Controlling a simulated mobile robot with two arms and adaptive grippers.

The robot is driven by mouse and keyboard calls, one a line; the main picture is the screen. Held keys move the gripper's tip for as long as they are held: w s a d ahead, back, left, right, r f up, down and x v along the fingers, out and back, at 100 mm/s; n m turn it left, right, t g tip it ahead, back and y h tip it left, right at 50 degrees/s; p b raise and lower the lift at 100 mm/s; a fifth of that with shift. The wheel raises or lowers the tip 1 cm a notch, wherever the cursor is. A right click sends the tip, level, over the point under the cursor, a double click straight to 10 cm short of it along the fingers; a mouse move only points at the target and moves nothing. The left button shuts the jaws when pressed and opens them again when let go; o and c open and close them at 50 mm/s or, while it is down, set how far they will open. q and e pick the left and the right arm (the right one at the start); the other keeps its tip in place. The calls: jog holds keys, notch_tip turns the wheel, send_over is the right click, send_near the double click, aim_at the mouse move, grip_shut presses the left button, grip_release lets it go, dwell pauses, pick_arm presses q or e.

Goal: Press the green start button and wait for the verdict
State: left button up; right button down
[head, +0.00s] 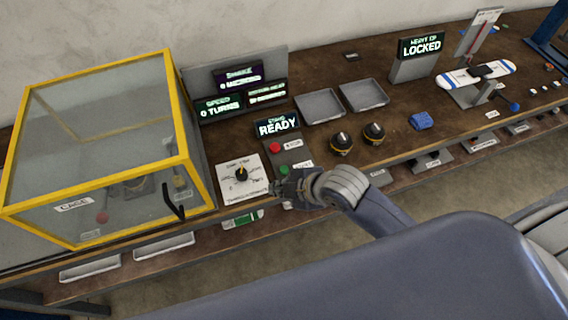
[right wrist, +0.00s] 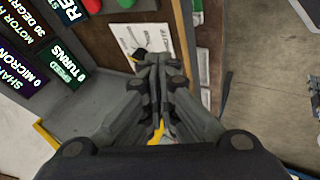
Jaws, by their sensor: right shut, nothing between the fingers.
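The green start button (head: 284,169) sits on a small grey control box below a red button (head: 275,147). The box's screen (head: 278,126) reads "STAND READY". My right gripper (head: 278,187) is shut and empty, just in front of the green button in the head view. Whether it touches the button cannot be told. In the right wrist view the shut fingers (right wrist: 153,62) point toward the white dial plate (right wrist: 128,38), and a green part (right wrist: 197,12) shows at the top edge. My left gripper is not in view.
A yellow-framed clear cage (head: 183,110) stands left on the bench. A white dial plate (head: 240,182) lies between it and the control box. Screens (head: 220,106) behind read "0 TURNS" and "0 MICRONS". Two grey trays (head: 320,105), black knobs (head: 341,142) and a "LOCKED" sign (head: 422,46) stand right.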

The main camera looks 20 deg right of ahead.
jog(key=w+d+r+n, duration=0.2)
jog(key=w+n, duration=0.3)
jog(key=n, duration=0.3)
jog(key=w+d+r+n+y, duration=0.1)
jog(key=w+d+n, duration=0.2)
jog(key=w+n, duration=0.3)
jog(key=n, duration=0.3)
jog(key=shift+r+t+y, duration=0.3)
jog(key=shift+r+t, duration=0.05)
jog(key=shift+t, duration=0.05)
jog(key=shift+f, duration=0.15)
jog(key=b, duration=0.7)
send_over(286, 167)
notch_tip(286, 167, down, 7)
jog(key=shift+d+f, duration=0.1)
jog(key=shift+f, duration=0.1)
jog(key=shift+w+f, duration=0.1)
jog(key=shift+f, duration=0.45)
jog(key=shift+f, duration=0.15)
jog(key=shift+f+b, duration=0.25)
jog(key=shift+b, duration=0.05)
